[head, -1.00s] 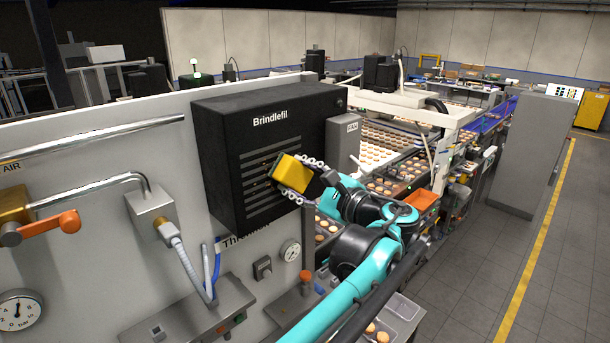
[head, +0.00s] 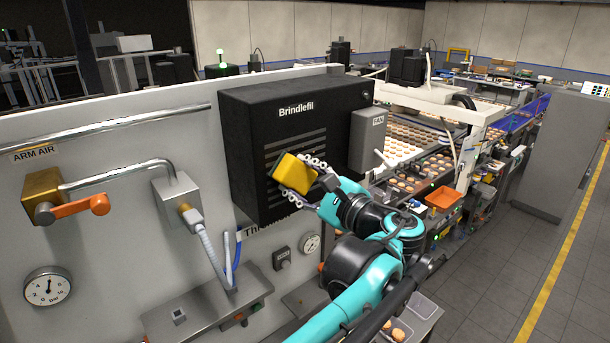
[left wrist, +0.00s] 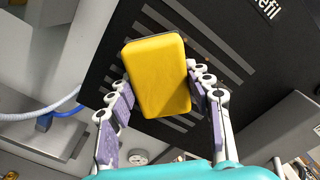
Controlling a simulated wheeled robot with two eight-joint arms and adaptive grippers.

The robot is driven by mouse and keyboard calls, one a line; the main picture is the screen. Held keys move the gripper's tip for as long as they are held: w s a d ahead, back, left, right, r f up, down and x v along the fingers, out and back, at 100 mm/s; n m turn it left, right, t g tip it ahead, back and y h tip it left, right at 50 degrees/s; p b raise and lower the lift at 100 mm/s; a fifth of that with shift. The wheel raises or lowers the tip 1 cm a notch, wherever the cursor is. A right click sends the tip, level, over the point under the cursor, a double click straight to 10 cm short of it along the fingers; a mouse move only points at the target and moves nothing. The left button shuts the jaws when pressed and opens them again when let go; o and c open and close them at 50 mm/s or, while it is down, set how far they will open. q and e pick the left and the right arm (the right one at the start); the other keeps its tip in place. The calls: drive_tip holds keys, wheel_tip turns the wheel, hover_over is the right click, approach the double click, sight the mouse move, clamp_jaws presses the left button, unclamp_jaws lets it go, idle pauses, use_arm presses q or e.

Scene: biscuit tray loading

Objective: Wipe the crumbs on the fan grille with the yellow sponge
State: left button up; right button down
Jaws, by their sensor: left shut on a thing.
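The black fan unit marked "Brindlefil" (head: 296,98) is fixed on the grey panel, with the slotted fan grille (head: 300,139) on its face. My left gripper (head: 300,176) is shut on the yellow sponge (head: 293,172), which sits tilted in front of the lower grille. In the left wrist view, the sponge (left wrist: 158,75) lies between the two fingers and covers part of the slots (left wrist: 195,35). I cannot tell whether it touches the grille. My right gripper is not in view.
A grey box labelled "FAN" (head: 366,142) with a lever adjoins the unit's right side. Left of it are an orange-handled valve (head: 88,204), a hose box (head: 178,198) and a pressure gauge (head: 48,287). A biscuit conveyor (head: 410,140) runs behind right.

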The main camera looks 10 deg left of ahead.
sight(289, 176)
use_arm(q)
drive_tip(key=shift+s+a, duration=1.15)
drive_tip(key=shift+s, duration=0.25)
drive_tip(key=shift+r+p, duration=0.75)
drive_tip(key=shift+r, duration=0.1)
drive_tip(key=shift+w+d, duration=0.25)
drive_tip(key=shift+d, duration=0.05)
drive_tip(key=shift+w+d+f, duration=0.1)
drive_tip(key=shift+w+d, duration=0.45)
drive_tip(key=shift+w, duration=0.2)
drive_tip(key=shift+w+d+f, duration=0.1)
drive_tip(key=shift+w+d, duration=0.45)
drive_tip(key=shift+w, duration=0.15)
drive_tip(key=shift+w+d+r, duration=0.15)
drive_tip(key=shift+w+d, duration=0.1)
drive_tip(key=shift+w, duration=0.15)
drive_tip(key=shift+w+d, duration=0.9)
drive_tip(key=shift+w, duration=0.2)
drive_tip(key=shift+w+d, duration=0.25)
drive_tip(key=shift+w, duration=0.05)
drive_tip(key=shift+w+d, duration=0.5)
drive_tip(key=shift+w, duration=0.2)
drive_tip(key=shift+w+d, duration=0.5)
drive_tip(key=shift+w, duration=0.15)
